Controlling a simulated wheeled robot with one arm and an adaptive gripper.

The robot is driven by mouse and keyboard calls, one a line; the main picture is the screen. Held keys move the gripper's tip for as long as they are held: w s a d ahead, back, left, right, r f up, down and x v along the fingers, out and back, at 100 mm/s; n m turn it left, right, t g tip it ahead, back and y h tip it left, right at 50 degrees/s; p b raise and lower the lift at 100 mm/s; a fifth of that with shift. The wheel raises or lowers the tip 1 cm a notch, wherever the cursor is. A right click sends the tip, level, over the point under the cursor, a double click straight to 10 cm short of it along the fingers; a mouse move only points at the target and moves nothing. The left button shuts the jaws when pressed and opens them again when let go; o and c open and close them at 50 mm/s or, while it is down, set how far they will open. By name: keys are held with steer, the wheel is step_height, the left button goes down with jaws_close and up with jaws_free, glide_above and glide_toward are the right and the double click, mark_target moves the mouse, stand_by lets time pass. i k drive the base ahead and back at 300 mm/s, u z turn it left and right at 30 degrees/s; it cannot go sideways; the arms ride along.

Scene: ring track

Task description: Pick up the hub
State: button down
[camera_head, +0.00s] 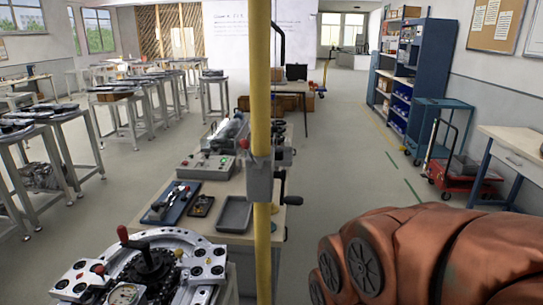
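I cannot single out a hub for certain. A round metal fixture (150,268) with a dark centre, a red-knobbed lever and a dial gauge stands at the lower left. A dark round part with a handle (150,258) sits in its middle; I cannot tell whether this is the hub. My gripper is not in view. A large orange-brown form with dark round caps at the lower right looks like my own arm.
A workbench (240,215) holds a grey tray (235,214), a blue tool tray (171,203) and a control box (206,166). A yellow post (261,90) stands in front. A red cart (462,178) and blue shelving (424,85) are right. The aisle floor (345,160) is clear.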

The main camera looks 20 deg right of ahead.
mark_target(279, 152)
steer(key=z, duration=2.1)
steer(key=i, duration=1.15)
steer(key=u, duration=3.2)
steer(key=i, duration=1)
